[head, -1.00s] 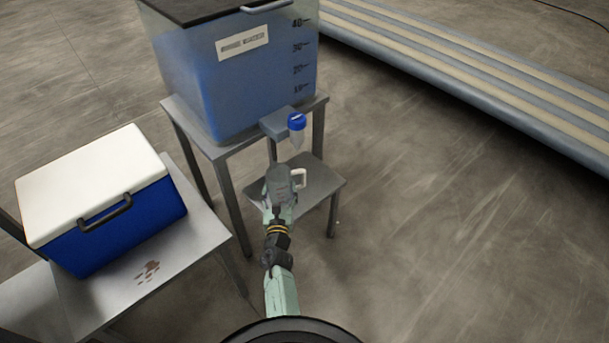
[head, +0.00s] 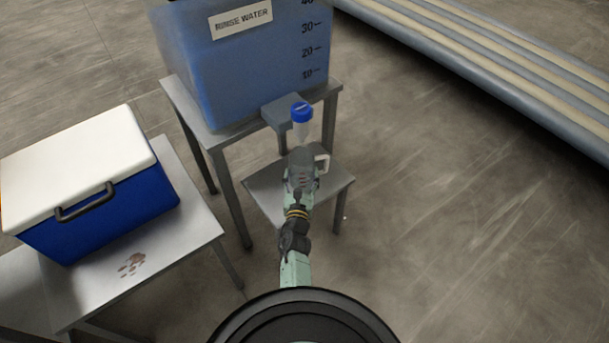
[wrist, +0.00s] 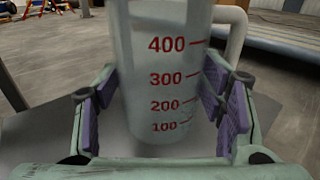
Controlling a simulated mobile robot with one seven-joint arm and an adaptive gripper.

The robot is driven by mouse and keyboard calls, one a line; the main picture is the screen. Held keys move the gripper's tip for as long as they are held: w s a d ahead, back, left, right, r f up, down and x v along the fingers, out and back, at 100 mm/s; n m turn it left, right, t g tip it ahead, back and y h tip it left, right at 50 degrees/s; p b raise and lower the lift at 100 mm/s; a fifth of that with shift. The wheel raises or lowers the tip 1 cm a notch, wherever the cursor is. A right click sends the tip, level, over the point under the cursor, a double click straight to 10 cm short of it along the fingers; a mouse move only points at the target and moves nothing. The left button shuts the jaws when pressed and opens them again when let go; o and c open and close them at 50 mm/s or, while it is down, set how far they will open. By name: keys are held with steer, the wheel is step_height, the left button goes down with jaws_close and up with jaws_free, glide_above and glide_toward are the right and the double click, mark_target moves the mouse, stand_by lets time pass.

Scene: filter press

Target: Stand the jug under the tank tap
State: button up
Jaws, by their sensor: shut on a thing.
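The clear jug (wrist: 165,60) with red marks from 100 to 400 fills the middle of the wrist view, upright, its white handle (wrist: 232,30) on the right. My gripper (wrist: 160,110) has its purple pads on both sides of it. In the head view my gripper (head: 300,178) holds the jug at the small low shelf, and the white handle (head: 322,163) sticks out to the right. The blue tank (head: 240,75), labelled RINSE WATER, stands behind. Its tap (head: 302,112) has a blue cap and a pale spout just above the jug. Whether the jug's base touches the shelf is unclear.
The low shelf (head: 265,192) is bare around the jug. A blue cooler with a white lid (head: 100,185) stands on a metal table (head: 190,230) at the left, with brown stains in front. Open floor (head: 450,220) lies to the right, and a long striped platform (head: 500,70) beyond.

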steer(key=shift+w+f, duration=0.1)
steer(key=shift+f, duration=0.25)
steer(key=shift+r, duration=0.25)
steer(key=shift+f, duration=0.3)
steer(key=o, duration=1.2)
steer(key=shift+r, duration=0.1)
steer(key=shift+r, duration=0.1)
